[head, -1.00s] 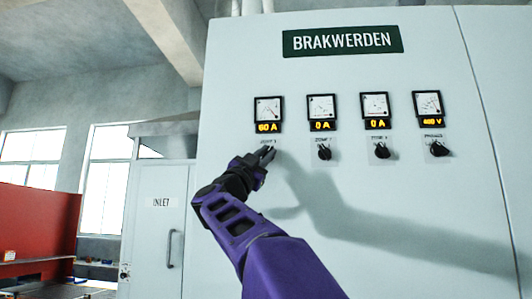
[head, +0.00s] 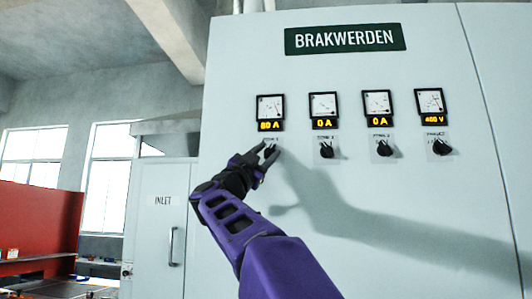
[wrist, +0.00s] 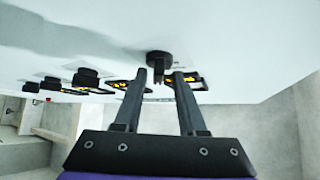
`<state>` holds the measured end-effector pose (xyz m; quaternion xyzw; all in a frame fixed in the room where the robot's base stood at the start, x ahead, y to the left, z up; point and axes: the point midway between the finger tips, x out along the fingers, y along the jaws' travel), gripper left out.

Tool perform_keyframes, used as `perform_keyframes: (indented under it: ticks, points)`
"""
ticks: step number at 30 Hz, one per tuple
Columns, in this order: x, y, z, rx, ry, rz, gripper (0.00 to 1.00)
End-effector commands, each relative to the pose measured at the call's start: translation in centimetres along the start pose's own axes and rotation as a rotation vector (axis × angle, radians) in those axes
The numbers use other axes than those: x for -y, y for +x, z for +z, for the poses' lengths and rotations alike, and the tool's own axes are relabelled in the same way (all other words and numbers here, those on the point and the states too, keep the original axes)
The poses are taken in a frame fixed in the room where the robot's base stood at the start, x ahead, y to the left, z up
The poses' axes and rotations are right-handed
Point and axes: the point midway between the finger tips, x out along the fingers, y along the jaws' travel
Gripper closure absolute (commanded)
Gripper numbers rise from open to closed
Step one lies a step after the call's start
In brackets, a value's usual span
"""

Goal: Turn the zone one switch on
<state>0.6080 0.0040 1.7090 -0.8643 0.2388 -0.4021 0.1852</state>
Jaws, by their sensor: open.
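My gripper is open, with a finger to each side and a visible gap to the bar. The knob's exact angle is hard to tell in the head view.
To the right are the zone two knob (head: 326,150), the zone three knob (head: 384,149) and another knob (head: 441,147) under a 400 V meter (head: 430,102). The middle two displays read 0 A. An INLET door (head: 160,230) stands at left. The cabinet front below the knobs is clear.

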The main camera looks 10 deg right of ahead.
Motion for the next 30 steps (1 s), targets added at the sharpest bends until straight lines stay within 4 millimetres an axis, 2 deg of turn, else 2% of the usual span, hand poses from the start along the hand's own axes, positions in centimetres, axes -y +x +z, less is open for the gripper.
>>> perform_keyframes:
  ticks: [4,8,21,25,30]
  points:
    - [-0.2,-0.3,0.1,0.000,-0.002,0.002,0.55]
    - [-0.2,-2.1,0.2,0.000,0.000,0.001,0.55]
    - [0.0,-12.6,0.1,0.001,0.001,-0.004,0.55]
    - [0.0,-15.1,0.0,0.000,0.001,-0.004,0.55]
    - [0.1,-17.0,-0.1,0.000,0.002,-0.002,0.55]
